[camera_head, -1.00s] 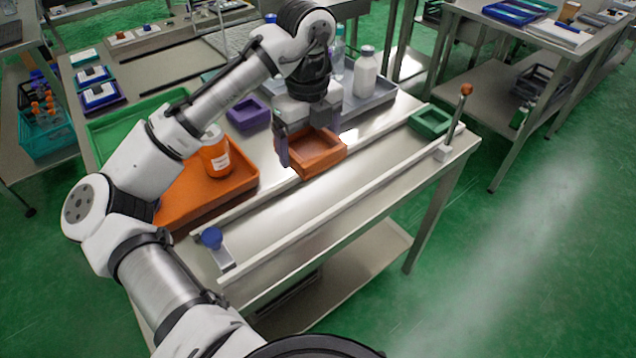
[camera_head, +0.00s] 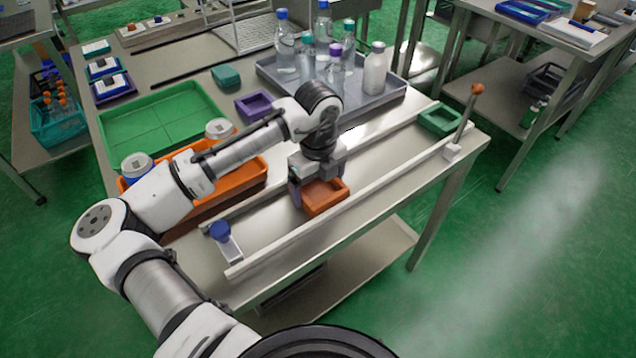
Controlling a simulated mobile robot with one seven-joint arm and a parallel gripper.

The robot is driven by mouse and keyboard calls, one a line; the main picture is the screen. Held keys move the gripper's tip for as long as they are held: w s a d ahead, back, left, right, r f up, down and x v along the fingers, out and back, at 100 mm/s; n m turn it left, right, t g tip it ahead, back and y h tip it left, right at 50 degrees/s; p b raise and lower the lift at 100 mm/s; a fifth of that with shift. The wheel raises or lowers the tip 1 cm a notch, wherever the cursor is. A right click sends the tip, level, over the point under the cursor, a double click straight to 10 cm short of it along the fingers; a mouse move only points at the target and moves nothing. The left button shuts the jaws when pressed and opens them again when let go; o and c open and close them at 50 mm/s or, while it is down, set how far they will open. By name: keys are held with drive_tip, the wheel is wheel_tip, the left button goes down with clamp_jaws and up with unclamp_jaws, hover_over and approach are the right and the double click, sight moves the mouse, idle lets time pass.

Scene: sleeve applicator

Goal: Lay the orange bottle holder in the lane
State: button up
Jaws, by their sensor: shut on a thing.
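The orange bottle holder (camera_head: 325,198) is a small, open, square frame. My gripper (camera_head: 316,182) is shut on it, with a finger showing at its left side; the other finger is partly hidden. The holder is level and over the lane (camera_head: 270,224), the metal strip between two pale rails, around the middle of its length. I cannot tell whether its underside touches the lane. A green holder (camera_head: 440,119) sits at the lane's far right end.
A blue-knobbed stop (camera_head: 221,233) stands at the lane's left end, and an orange-tipped post (camera_head: 466,115) at the right. Behind are an orange tray (camera_head: 240,180), a purple holder (camera_head: 256,105), a green tray (camera_head: 150,118) and a grey tray (camera_head: 395,90) of bottles.

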sight(318, 191)
drive_tip(key=shift+f, duration=0.15)
drive_tip(key=o, duration=0.8)
drive_tip(key=shift+o, duration=0.2)
wheel_tip(318, 191, up, 12)
drive_tip(key=b, duration=0.1)
drive_tip(key=shift+r, duration=0.2)
